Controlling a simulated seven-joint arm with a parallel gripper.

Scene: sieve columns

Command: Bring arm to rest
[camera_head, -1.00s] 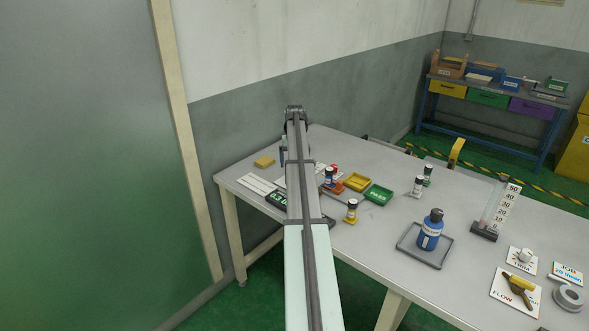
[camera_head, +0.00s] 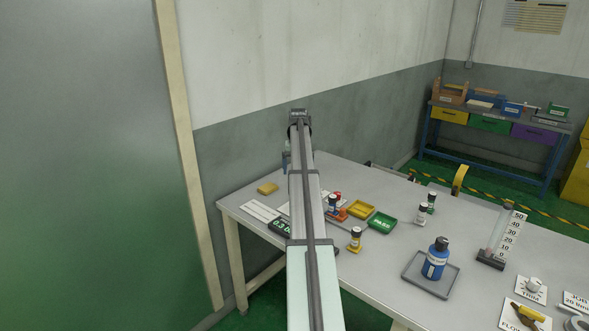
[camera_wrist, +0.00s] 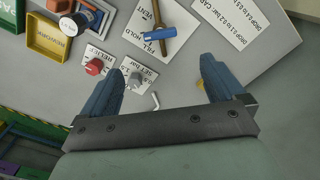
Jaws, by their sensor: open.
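My gripper (camera_wrist: 162,80) is open and empty, its two blue fingers spread wide above the table in the wrist view. In the head view my raised arm stretches forward over the left part of the grey table (camera_head: 365,290), and mostly hides the gripper; one blue finger (camera_head: 286,160) shows beside it.
A blue bottle (camera_head: 435,262) stands in a grey tray (camera_head: 409,267). A yellow tray (camera_head: 358,210), a green tray (camera_head: 381,223) and several small bottles are on the table. A column with a scale (camera_head: 510,236) stands at right. A wall is behind the table.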

